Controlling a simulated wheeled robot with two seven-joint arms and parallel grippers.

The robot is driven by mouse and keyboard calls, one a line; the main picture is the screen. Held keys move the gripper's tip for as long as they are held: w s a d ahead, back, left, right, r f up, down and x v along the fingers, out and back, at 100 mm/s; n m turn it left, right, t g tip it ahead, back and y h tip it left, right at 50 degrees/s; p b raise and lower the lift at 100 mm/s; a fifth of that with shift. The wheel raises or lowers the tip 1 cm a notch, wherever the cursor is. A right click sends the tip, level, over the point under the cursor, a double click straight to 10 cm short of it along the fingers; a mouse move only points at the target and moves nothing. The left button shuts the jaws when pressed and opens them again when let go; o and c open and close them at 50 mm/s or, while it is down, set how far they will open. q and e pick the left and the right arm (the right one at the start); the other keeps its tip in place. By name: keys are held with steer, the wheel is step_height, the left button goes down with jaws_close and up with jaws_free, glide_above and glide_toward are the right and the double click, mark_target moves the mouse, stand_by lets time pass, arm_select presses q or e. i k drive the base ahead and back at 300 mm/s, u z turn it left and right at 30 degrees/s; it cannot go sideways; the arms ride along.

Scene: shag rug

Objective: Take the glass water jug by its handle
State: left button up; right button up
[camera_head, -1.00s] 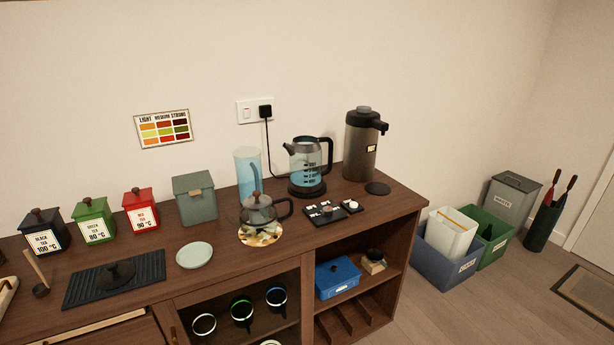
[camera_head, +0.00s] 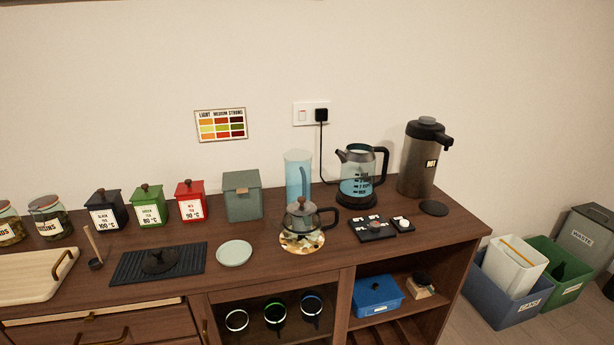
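The tall, pale blue, see-through water jug (camera_head: 295,165) stands upright at the back of the wooden counter, near the wall. A narrow curved grey-blue strip on its front looks like its handle, facing me. A glass teapot (camera_head: 301,220) with a black side handle stands in front and hides the jug's lower part. Neither of my grippers is in view, and nothing touches the jug.
An electric kettle (camera_head: 356,188) and a dark flask (camera_head: 420,160) stand right of the jug. A grey-green box (camera_head: 242,200) stands to its left. The teapot rests on a patterned round mat (camera_head: 290,243). A small plate (camera_head: 234,254) lies front left.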

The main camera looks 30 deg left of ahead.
mark_target(297, 163)
steer(key=i, duration=0.8)
steer(key=u, duration=1.8)
